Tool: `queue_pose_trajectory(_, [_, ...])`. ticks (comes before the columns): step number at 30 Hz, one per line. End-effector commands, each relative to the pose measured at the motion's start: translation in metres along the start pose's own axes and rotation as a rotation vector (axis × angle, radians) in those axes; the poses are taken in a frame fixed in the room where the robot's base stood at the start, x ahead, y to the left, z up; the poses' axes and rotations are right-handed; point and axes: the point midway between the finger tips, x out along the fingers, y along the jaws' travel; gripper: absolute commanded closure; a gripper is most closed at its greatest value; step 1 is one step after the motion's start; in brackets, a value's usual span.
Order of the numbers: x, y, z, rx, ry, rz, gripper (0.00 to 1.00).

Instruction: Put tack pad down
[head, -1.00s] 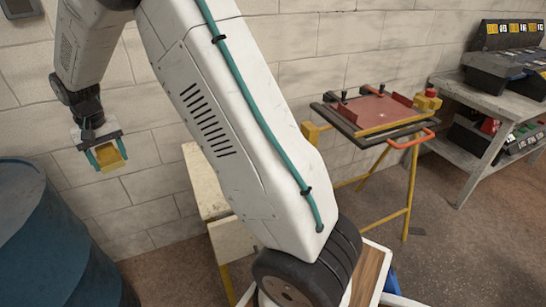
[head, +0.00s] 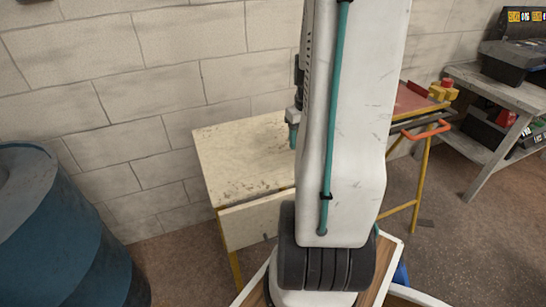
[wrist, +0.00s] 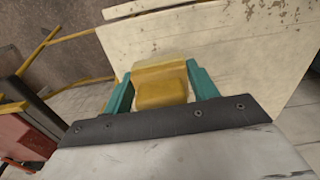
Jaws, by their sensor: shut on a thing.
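The yellow tack pad (wrist: 162,90) sits between the two teal fingers of my gripper (wrist: 160,82) in the wrist view, with both fingers closed against its sides. Behind it in that view is the pale, speckled tabletop (wrist: 225,50). In the head view, my arm hides the pad and most of the gripper; only a teal finger of the gripper (head: 293,136) shows at the arm's left edge, over the pale table (head: 235,165). I cannot tell whether the pad touches the tabletop.
The pale table's visible top is bare. A red fixture (head: 412,100) on a yellow-legged stand with an orange handle (head: 427,131) is to its right. A blue drum (head: 60,235) stands at the left, and a grey bench (head: 500,90) with dark cases stands far right.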

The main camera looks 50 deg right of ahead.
Motion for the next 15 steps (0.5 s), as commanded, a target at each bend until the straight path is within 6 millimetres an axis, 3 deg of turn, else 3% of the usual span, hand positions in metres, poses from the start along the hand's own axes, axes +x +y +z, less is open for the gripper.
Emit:
queue_pose_trajectory(1, [0.002,0.013,0.018,0.019,0.001,0.000,0.70])
queue_pose_trajectory(3, [0.005,0.023,0.037,0.028,-0.001,-0.001,0.70])
queue_pose_trajectory(7, [0.008,0.032,0.056,0.034,0.001,0.000,0.70])
queue_pose_trajectory(11, [0.010,0.027,0.052,0.030,0.000,0.000,0.70])
queue_pose_trajectory(15, [0.013,0.004,0.027,0.025,-0.001,-0.001,0.70])
